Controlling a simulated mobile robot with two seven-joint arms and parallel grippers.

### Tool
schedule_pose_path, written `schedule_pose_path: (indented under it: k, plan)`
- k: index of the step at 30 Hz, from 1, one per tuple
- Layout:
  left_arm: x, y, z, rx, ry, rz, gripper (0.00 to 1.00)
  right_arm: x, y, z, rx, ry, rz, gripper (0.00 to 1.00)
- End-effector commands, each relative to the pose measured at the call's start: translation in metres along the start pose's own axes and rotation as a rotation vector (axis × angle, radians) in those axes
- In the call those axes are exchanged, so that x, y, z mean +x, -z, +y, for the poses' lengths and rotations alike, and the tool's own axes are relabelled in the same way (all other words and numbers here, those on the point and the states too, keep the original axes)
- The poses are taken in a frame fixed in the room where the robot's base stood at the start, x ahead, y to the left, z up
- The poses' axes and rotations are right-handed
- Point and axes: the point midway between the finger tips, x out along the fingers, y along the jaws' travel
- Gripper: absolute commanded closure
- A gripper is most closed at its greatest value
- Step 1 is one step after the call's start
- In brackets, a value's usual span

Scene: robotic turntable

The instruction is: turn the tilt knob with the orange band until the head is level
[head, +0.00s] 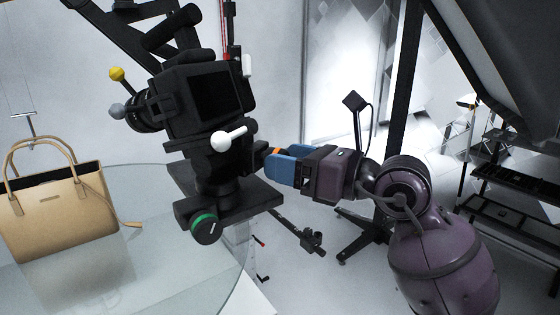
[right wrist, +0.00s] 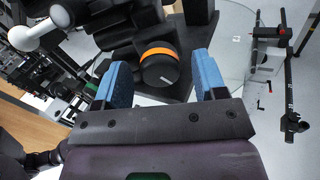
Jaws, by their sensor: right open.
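The tilt knob with the orange band (right wrist: 160,66) is a black round knob in the right wrist view. In the head view only a bit of its orange band (head: 275,150) shows beside the blue fingers. My right gripper (head: 272,164) is open, its blue fingers pointing at the knob. In the right wrist view one finger is on each side of the knob, with gaps between; I cannot tell how far they reach along it. The head carries a black camera (head: 200,98), which looks tilted in the head view. My left gripper is not in view.
A green-banded knob (head: 207,229) sits lower on the head. A white-tipped handle (head: 228,138) sticks out near my right gripper. A tan handbag (head: 62,215) stands on the glass turntable (head: 190,275) at left. A black shelf (head: 510,180) stands at right.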

Motion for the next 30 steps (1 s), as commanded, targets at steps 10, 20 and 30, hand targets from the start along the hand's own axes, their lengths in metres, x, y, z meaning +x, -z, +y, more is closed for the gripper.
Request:
schedule_pose_path:
  k: [10, 20, 30]
  plan:
    - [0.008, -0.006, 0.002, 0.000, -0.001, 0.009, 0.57, -0.063, 0.003, -0.001, -0.002, 0.003, 0.002, 0.35]
    - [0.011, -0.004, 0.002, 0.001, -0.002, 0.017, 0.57, -0.089, 0.001, 0.000, 0.000, 0.001, 0.001, 0.35]
    - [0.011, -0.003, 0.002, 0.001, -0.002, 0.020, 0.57, -0.090, 0.001, 0.000, 0.000, 0.000, 0.001, 0.35]
